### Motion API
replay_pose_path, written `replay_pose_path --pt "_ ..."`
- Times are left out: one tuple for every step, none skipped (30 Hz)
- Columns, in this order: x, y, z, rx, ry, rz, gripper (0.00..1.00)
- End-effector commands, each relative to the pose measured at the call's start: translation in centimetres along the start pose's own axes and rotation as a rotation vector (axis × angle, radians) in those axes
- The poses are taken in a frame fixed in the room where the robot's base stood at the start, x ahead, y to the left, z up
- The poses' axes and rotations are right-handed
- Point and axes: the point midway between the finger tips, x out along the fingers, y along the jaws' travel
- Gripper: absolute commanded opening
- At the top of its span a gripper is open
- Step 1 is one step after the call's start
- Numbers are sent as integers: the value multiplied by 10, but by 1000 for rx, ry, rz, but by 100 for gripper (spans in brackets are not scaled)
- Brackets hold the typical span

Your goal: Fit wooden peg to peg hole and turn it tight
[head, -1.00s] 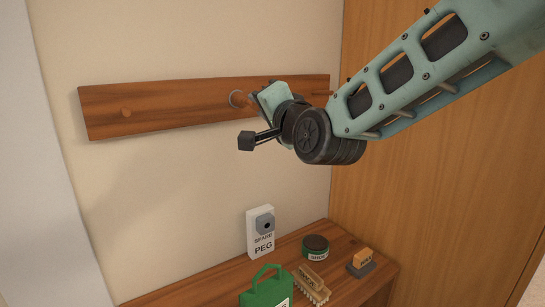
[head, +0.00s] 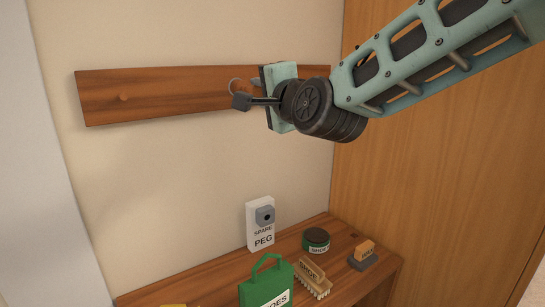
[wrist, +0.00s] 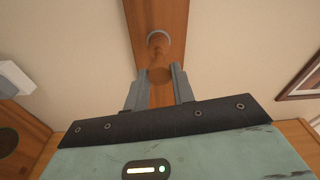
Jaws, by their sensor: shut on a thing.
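My gripper (wrist: 158,76) is at the rail, shut on the wooden peg (wrist: 159,72). The peg points at the ring, and its far end meets or overlaps the ring in the picture. I cannot tell how deep it sits.
On the bench (head: 205,285) below are a white "SPARE PEG" box (head: 259,239), a green shoe caddy (head: 262,292), a round tin (head: 315,236), a brush (head: 313,284) and an orange-topped block (head: 362,257). A wooden panel (head: 430,190) stands right.

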Motion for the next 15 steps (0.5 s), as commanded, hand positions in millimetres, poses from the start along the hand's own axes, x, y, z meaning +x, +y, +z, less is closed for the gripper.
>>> replay_pose_path --pt "0 1 0 16 1 1 0" --pt "0 1 0 26 0 3 0" --pt "0 1 0 39 0 4 0" --pt "0 1 0 49 0 5 0" --pt "0 1 0 60 0 6 0" --pt "0 1 0 73 1 8 0" --pt "0 1 0 83 1 9 0" --pt "0 1 0 93 1 10 0" --pt "0 1 0 106 1 12 0" --pt "0 1 0 115 1 14 0" --pt "0 1 0 124 1 15 0" --pt "0 1 0 137 1 16 0" --pt "0 1 0 146 0 17 0" --pt "0 1 0 153 0 18 0" --pt "0 1 0 162 0 20 0"
